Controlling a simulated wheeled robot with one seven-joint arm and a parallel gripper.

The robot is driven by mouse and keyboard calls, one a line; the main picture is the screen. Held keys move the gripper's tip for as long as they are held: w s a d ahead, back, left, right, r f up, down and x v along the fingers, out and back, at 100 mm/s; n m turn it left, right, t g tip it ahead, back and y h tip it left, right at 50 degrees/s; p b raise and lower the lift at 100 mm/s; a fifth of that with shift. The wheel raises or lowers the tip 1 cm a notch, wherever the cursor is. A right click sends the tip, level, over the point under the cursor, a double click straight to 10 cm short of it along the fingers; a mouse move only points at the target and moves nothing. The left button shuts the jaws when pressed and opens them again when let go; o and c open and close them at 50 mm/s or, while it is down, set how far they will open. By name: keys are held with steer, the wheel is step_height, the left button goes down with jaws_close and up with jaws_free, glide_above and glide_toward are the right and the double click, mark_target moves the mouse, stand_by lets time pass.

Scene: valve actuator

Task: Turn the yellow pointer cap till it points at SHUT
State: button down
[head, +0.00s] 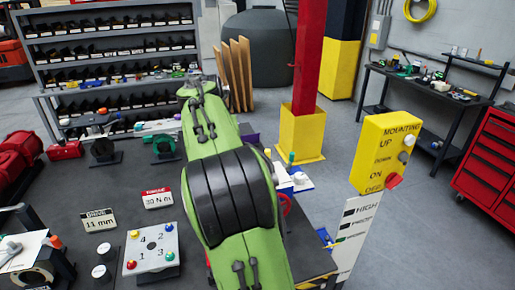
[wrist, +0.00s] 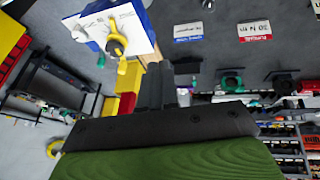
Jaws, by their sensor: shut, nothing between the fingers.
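The yellow pointer cap (wrist: 113,24) shows in the wrist view at the upper left. It sits on a white plate (wrist: 136,32) on a blue body (wrist: 146,10), with a dark part at its middle. Its yellow arm extends up and down in the picture. The dark marks on the plate are too small to read, so I cannot tell which one the cap points at. My gripper (wrist: 156,72) is shut and empty, its dark fingers below and to the right of the cap in the picture, apart from it. In the head view my arm hides the gripper and cap.
In the head view, a bench (head: 190,262) holds a numbered white block (head: 151,250) and sign cards (head: 99,220). A yellow control box (head: 377,150) stands at right. A red post (head: 309,55) with a yellow base rises behind. Bin shelves (head: 110,60) stand at back left.

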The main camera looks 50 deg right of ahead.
steer(key=w+d+f+m+g+h+p, duration=0.1)
steer(key=w+d+f+g+h, duration=0.2)
steer(key=w+d, duration=0.55)
steer(key=shift+t, duration=0.4)
steer(key=x, duration=0.7)
steer(key=s+x, duration=0.1)
steer(key=x, duration=0.3)
steer(key=shift+s, duration=0.1)
steer(key=s+d, duration=0.2)
steer(key=d, duration=0.1)
steer(key=shift+s+d, duration=0.1)
steer(key=shift+d, duration=0.1)
